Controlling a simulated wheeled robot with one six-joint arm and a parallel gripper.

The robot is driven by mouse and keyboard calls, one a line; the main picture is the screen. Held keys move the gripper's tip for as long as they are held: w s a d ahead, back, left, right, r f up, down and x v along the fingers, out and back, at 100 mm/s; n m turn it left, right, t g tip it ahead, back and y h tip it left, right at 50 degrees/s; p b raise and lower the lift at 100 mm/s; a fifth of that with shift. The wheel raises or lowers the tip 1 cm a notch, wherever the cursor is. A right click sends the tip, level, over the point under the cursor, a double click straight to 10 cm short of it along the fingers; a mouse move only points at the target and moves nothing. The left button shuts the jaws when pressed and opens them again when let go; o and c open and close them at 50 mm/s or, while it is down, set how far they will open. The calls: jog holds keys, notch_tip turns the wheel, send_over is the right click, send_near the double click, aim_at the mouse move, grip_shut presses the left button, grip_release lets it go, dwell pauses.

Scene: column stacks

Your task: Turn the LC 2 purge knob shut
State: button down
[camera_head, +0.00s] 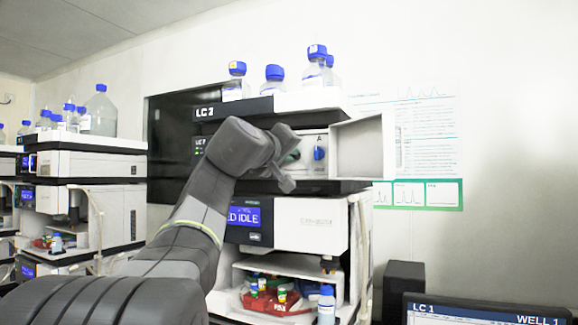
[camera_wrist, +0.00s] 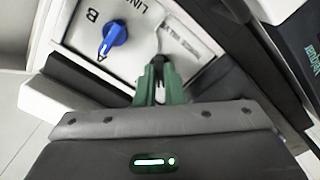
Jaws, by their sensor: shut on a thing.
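The LC 2 stack (camera_head: 225,112) stands in the middle of the head view. Its pump bay is open and shows a blue selector knob (camera_head: 319,153) under a letter A. My gripper (camera_wrist: 159,70) has green fingers, closed at the panel to the right of the blue knob. They are shut on the purge knob, which is mostly hidden between them. In the head view my wrist covers most of this spot.
An open white door (camera_head: 360,148) stands out right of the bay. Blue-capped bottles (camera_head: 274,80) stand on top of the stack. A second stack (camera_head: 90,165) is at left. A monitor (camera_head: 480,310) is at lower right.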

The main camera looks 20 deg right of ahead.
jog(key=m+b, duration=0.1)
jog(key=m, duration=0.1)
jog(key=m+b, duration=0.1)
jog(key=m, duration=0.1)
jog(key=shift+f+m+b, duration=0.2)
jog(key=shift+m+b, duration=0.1)
jog(key=shift+r+m+b, duration=0.1)
jog(key=shift+m+b, duration=0.8)
jog(key=shift+m, duration=1.4)
jog(key=c, duration=1.5)
grip_release()
jog(key=shift+c, duration=0.2)
jog(key=shift+r, duration=0.1)
jog(key=b+v, duration=0.3)
jog(key=v, duration=1)
jog(key=shift+s+a, duration=0.25)
jog(key=shift+s, duration=0.05)
